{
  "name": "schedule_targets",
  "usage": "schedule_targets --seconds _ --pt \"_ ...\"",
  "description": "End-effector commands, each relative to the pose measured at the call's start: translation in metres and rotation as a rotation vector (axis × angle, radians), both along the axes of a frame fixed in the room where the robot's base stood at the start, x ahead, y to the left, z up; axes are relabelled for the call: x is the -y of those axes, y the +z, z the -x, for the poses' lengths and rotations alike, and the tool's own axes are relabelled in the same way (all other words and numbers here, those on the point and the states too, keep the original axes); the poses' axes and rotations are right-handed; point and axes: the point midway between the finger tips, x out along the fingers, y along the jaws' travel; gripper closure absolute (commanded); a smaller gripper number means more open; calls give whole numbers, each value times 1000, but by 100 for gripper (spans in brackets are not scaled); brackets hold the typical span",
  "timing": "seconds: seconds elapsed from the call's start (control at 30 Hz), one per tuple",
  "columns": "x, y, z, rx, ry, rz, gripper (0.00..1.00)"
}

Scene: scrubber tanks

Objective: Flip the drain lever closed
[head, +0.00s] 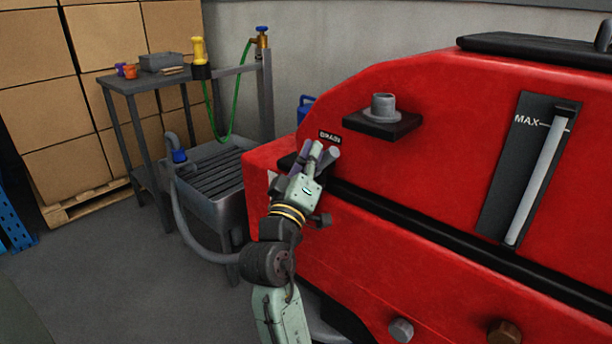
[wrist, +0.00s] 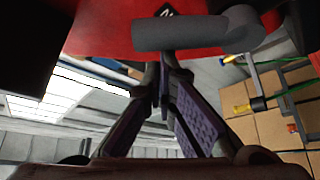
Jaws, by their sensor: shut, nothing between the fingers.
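The drain lever (head: 329,155) is a grey bar on the red scrubber tank (head: 400,95), just below the DRAIN label (head: 330,137). My gripper (head: 309,152) is right at the lever in the head view and partly hides it and its mount. In the wrist view the lever (wrist: 185,33) lies crosswise as a thick grey cylinder, with a rounder end at the right. My gripper (wrist: 165,68) is shut and empty, its fingertips just below the bar in that picture. I cannot tell whether they touch it.
A grey floor sink (head: 215,185) with a hose stands left of the tank. A side table (head: 140,82) and stacked boxes (head: 60,150) are behind it. Open floor lies at the lower left.

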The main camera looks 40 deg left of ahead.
Motion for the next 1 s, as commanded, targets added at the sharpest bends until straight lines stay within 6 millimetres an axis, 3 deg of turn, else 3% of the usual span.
schedule_targets --seconds 0.03,0.7,1.0 --pt "4 -14 0 5 -3 -47 100" --pt "30 -35 3 48 2 -627 100" --pt "35 -39 3 52 1 -670 100"
